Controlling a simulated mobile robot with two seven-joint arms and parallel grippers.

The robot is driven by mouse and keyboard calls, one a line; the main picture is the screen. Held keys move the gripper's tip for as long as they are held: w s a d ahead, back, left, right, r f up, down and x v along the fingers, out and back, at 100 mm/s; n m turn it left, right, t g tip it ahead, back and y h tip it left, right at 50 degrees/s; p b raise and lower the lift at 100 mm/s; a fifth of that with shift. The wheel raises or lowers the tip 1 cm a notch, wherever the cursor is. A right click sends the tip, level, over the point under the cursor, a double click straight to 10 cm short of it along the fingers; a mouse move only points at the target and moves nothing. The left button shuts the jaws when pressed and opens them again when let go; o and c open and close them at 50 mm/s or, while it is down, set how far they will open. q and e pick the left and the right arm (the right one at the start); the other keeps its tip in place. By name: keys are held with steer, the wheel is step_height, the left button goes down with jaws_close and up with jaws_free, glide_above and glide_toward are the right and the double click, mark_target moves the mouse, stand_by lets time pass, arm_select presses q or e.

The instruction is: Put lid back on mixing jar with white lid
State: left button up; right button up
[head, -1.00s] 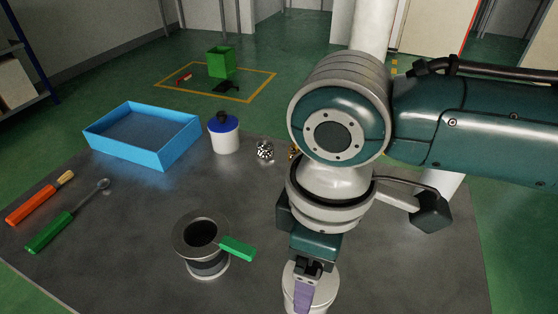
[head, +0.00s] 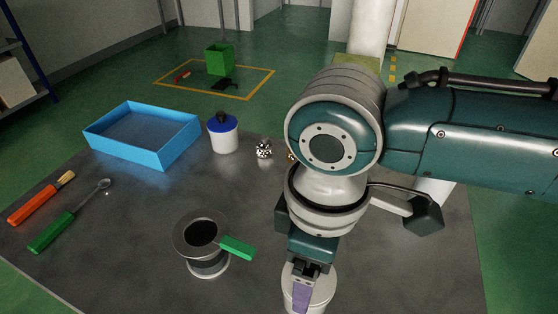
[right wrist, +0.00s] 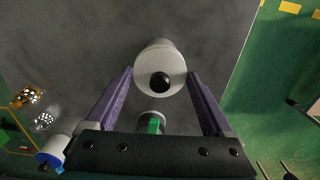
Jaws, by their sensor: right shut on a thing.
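The white lid (right wrist: 150,84) with a black knob (right wrist: 161,82) lies between the two purple fingers of my right gripper (right wrist: 161,72) in the right wrist view, and the fingers are shut on its sides. A pale cylinder, the mixing jar's body (right wrist: 157,44), shows beyond the lid. In the head view the jar (head: 318,294) stands upright at the bottom edge, with my right gripper (head: 302,292) at its top and partly covering it. I cannot tell whether the lid rests fully on the rim. My left gripper is not in view.
A grey pot (head: 208,262) with a green handle (head: 238,247) stands left of the jar.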

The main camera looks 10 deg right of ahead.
stand_by(0.3)
steer(key=shift+p, duration=0.3)
stand_by(0.6)
steer(key=o, duration=1.1)
steer(key=shift+r+p, duration=1.05)
steer(key=shift+p, duration=0.15)
step_height(320, 180, up, 5)
steer(key=p, duration=0.5)
steer(key=shift+p, duration=0.35)
steer(key=shift+f, duration=0.1)
steer(key=shift+c, duration=0.2)
